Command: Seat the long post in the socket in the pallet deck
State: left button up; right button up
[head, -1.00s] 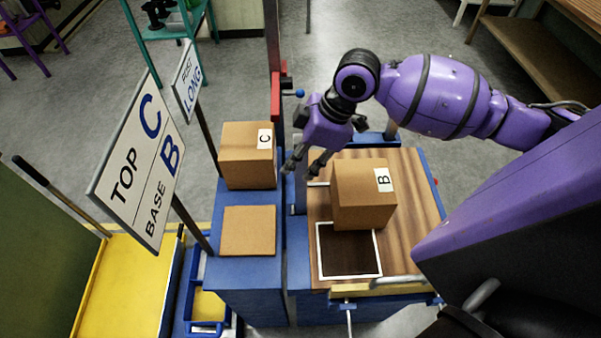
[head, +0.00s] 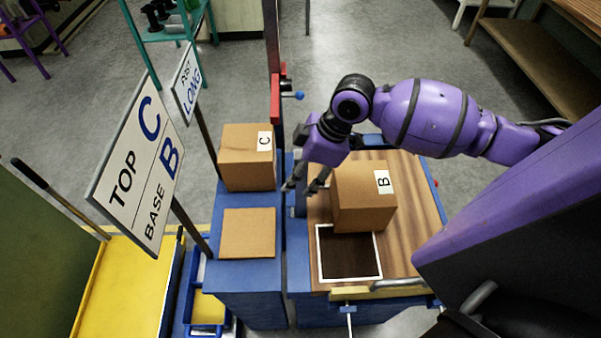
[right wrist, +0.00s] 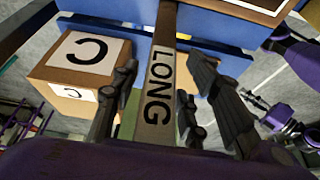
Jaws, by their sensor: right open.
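My right gripper (head: 300,189) is open above the gap between the two blue stands, its fingers pointing down. In the right wrist view, the long post (right wrist: 157,85), a grey bar marked LONG, runs between the open fingers (right wrist: 163,70), with a visible gap to the right finger. I cannot tell whether the left finger touches it. In the head view the post is hard to make out. The pallet deck (head: 420,215) is brown wood, with a dark, white-edged square (head: 350,262) at its front. I cannot make out the socket.
Box B (head: 360,200) stands on the deck, close to my right gripper's right side. Box C (head: 245,165) and a flat brown panel (head: 248,232) are on the left blue stand (head: 247,278). A sign (head: 135,165) reads TOP C, BASE B; a smaller sign (head: 186,85) reads POST LONG.

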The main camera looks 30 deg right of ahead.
pick_arm(q)
jog(key=shift+w+d+r+p, duration=0.25)
jog(key=shift+w+r+p, duration=0.15)
jog(key=shift+r+p, duration=0.1)
pick_arm(e)
jog(key=v, duration=1.2)
pick_arm(q)
jog(key=shift+s+a+f, duration=0.1)
jog(key=shift+s, duration=0.05)
